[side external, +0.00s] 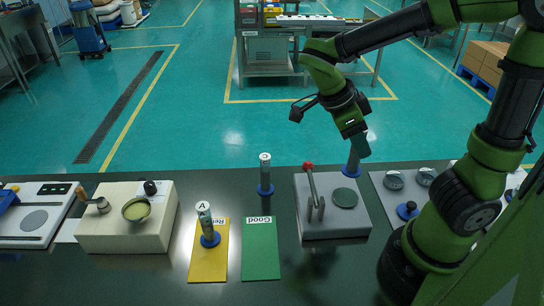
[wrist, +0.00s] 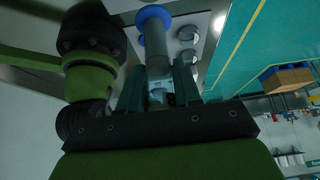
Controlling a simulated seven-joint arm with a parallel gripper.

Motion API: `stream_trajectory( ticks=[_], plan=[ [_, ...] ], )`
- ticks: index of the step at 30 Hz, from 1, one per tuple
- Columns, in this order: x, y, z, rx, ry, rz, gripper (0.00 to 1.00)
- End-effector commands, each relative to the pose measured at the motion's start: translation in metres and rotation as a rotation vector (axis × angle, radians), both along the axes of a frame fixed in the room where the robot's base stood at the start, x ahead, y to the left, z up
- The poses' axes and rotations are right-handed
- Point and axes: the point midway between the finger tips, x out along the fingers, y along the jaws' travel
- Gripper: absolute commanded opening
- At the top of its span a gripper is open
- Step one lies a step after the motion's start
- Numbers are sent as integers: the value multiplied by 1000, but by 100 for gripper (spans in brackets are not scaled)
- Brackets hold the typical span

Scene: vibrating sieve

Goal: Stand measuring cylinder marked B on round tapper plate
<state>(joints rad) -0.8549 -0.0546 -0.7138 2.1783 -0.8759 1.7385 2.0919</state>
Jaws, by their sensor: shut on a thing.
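My gripper (side external: 356,143) is shut on a measuring cylinder (side external: 353,162), a grey tube with a blue foot, held nearly upright. Its mark is not readable. In the wrist view, the cylinder (wrist: 170,45) runs away from between my fingers (wrist: 160,90) to its blue foot. The round tapper plate (side external: 345,197) is a dark green disc on a grey block (side external: 335,225) with a red-knobbed lever (side external: 312,190). The plate is bare. The held cylinder shows just behind the plate in the side view; its height above the block is hard to tell.
A cylinder marked A (side external: 205,217) stands on the yellow mat (side external: 208,262). Another cylinder (side external: 265,172) stands behind the green mat (side external: 260,258). A cream block (side external: 127,228) with a bowl is at left. A grey tray (side external: 379,182) with round dishes is at right.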

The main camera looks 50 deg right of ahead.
Motion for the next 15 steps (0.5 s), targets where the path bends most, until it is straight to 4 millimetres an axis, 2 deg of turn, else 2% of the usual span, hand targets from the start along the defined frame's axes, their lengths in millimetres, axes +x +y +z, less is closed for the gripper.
stream_trajectory(
  ticks=[6, 15],
  plan=[
    [-1, 0, -35, -3, 5, 0, 0],
    [-1, 0, -70, -3, 5, 0, 0]
  ],
)
